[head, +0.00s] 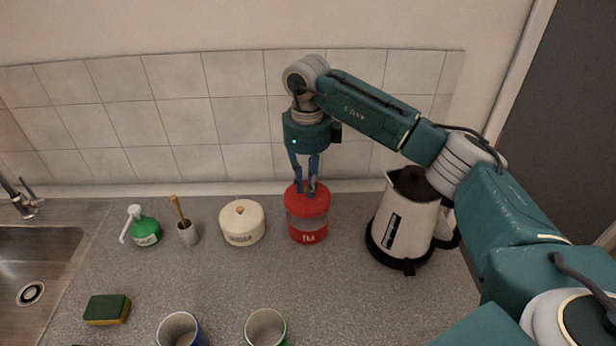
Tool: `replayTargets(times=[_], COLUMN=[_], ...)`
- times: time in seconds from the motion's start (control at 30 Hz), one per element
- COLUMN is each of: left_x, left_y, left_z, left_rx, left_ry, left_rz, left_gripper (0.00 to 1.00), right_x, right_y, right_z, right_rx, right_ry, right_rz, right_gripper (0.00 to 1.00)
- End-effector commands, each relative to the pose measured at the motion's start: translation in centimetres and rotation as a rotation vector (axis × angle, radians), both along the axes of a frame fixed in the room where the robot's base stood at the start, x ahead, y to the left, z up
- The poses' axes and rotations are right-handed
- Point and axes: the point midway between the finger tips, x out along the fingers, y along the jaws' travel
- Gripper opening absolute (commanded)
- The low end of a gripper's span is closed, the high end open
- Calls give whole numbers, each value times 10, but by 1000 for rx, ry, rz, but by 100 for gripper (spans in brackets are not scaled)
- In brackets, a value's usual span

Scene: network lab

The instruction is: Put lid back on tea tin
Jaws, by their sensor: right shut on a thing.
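The tea tin (307,227) is a red canister labelled TEA with a paler band round its upper body. It stands upright at the back of the counter, between the sugar pot and the kettle. The red lid (299,205) is at the top of the tin; I cannot tell whether it is fully seated. My right gripper (306,190) points down from above and is shut on the lid, its fingers at the lid's middle. The fingertips partly hide the lid's top. My left gripper is not in view.
A white kettle (401,225) stands close on the right, under my right arm. A cream sugar pot (242,222) is on the left. A green bottle (146,231), a sponge (107,309) and two mugs (180,329) (266,327) stand farther out. The counter before the tin is clear.

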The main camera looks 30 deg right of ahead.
Motion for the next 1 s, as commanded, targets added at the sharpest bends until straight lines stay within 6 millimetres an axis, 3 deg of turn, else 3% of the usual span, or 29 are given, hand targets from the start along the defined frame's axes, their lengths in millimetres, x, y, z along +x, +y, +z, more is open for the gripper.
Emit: replayTargets(times=[0.27, 1.0], left_x=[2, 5], left_y=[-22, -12], left_z=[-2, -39], left_rx=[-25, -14], left_ry=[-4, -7], left_rz=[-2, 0], left_gripper=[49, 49], right_x=[2, 2], right_y=[-3, -3], right_z=[-7, -64], right_rx=[0, 1], right_ry=[0, -1], right_rz=[-72, -68], right_gripper=[0, 0])
